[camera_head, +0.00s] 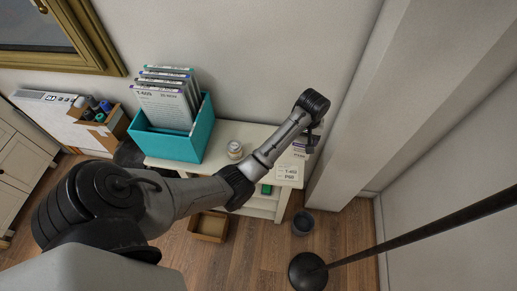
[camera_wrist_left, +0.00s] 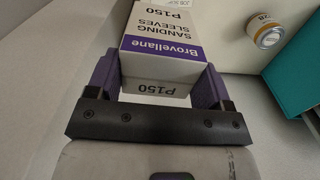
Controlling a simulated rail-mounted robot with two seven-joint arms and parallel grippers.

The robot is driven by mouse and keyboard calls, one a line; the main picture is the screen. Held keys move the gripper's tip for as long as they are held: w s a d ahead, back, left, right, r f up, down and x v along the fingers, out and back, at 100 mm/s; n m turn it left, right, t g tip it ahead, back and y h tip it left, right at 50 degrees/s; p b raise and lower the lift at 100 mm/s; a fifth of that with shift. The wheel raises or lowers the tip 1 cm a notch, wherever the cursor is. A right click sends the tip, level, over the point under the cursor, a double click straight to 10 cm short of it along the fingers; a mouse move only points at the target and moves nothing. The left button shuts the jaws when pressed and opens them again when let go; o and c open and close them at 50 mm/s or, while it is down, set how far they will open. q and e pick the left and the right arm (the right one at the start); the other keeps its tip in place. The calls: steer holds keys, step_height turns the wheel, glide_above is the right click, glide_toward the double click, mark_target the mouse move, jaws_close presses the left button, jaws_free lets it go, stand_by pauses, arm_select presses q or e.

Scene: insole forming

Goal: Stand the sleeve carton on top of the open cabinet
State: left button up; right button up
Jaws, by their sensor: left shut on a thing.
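The sleeve carton (camera_wrist_left: 165,38) is white and purple, marked "Brovellane Sanding Sleeves P150". My left gripper (camera_head: 310,139) is shut on it, with a purple-padded finger on each side in the left wrist view (camera_wrist_left: 158,72). In the head view the carton (camera_head: 300,149) shows only partly beside the gripper, at the right end of the open cabinet. The white open cabinet (camera_head: 258,132) stands against the wall, partly behind my left arm. I cannot tell whether the carton touches the cabinet top. My right gripper is not in view.
A printed card (camera_head: 287,173) lies at the cabinet top's front right. A small jar (camera_head: 235,149) and a teal file box (camera_head: 205,140) with papers stand to the left. A wall pillar (camera_head: 352,110) is close on the right. A bin (camera_head: 303,222) and an open box (camera_head: 208,227) are on the floor.

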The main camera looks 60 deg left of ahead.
arm_select(q)
steer(key=s+a+f+n+p, duration=0.1)
steer(key=s+a+f+p, duration=0.15)
steer(key=s+f, duration=0.4)
steer(key=a+f+b, duration=0.3)
steer(key=a+f, duration=0.7)
steer(key=a, duration=0.2)
steer(key=shift+w+b, duration=0.3)
steer(key=shift+w, duration=0.05)
steer(key=shift+f, duration=0.25)
steer(key=o, duration=1.3)
steer(key=shift+c, duration=0.2)
